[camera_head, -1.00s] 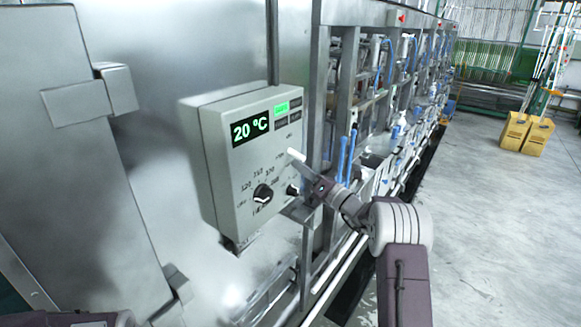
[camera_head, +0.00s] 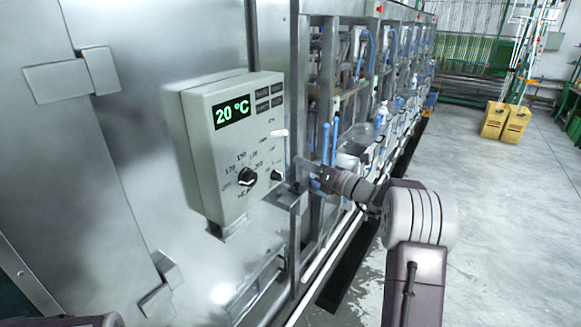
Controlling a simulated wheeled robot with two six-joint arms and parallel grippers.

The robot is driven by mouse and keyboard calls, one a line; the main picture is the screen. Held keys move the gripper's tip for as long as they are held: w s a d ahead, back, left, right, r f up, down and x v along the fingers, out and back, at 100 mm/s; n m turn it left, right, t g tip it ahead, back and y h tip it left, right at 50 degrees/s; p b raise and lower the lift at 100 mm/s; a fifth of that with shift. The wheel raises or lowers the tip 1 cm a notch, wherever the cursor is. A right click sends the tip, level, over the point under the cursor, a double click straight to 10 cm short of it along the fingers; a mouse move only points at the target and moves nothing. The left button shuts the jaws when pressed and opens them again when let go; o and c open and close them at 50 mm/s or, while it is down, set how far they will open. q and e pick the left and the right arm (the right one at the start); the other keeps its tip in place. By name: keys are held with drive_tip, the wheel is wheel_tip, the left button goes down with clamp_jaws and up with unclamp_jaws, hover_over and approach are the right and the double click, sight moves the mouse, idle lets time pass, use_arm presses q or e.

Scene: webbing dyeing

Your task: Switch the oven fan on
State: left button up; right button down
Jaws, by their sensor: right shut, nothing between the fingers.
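The grey control box (camera_head: 235,140) hangs on the steel oven wall, with a green display (camera_head: 232,112) reading 20 °C. Beside the display, several small indicator labels are all dark. A white lever-like handle (camera_head: 279,133) sticks out at the right of the front, roughly level. Below it are a large black dial (camera_head: 247,177) and a small black knob (camera_head: 277,175). My right gripper (camera_head: 302,163) is shut and empty, just right of the box, below the white handle and apart from it. Part of my left arm shows at the bottom left corner; its gripper is out of view.
Behind my right gripper runs a row of steel frames with blue handles (camera_head: 325,143) and tubes. A metal bracket (camera_head: 286,195) juts out below the box. Yellow containers (camera_head: 505,122) stand on the open concrete floor (camera_head: 500,220) at the right.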

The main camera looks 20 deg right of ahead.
drive_tip(key=s+a+f+n+g+y+b, duration=0.2)
drive_tip(key=s+a+n+g+y+b, duration=0.25)
drive_tip(key=a, duration=0.75)
drive_tip(key=s+a+f+n+g+h+b, duration=0.25)
drive_tip(key=s+a+f+n+g, duration=0.55)
drive_tip(key=s+a+f, duration=0.55)
drive_tip(key=s+d+f+n+g+h, duration=0.4)
drive_tip(key=s+d+f+n+h, duration=0.15)
drive_tip(key=s+f+n, duration=0.5)
use_arm(q)
wheel_tip(320, 180, down, 8)
drive_tip(key=w, duration=0.1)
drive_tip(key=shift+d, duration=0.2)
use_arm(e)
drive_tip(key=s+d+f+n+t+h, duration=0.1)
drive_tip(key=d+f+n+h, duration=0.4)
drive_tip(key=d+n, duration=0.6)
wheel_tip(320, 180, down, 3)
drive_tip(key=shift+s+d+r+n, duration=0.15)
drive_tip(key=shift+s+d+n, duration=0.15)
drive_tip(key=shift+s+n, duration=0.7)
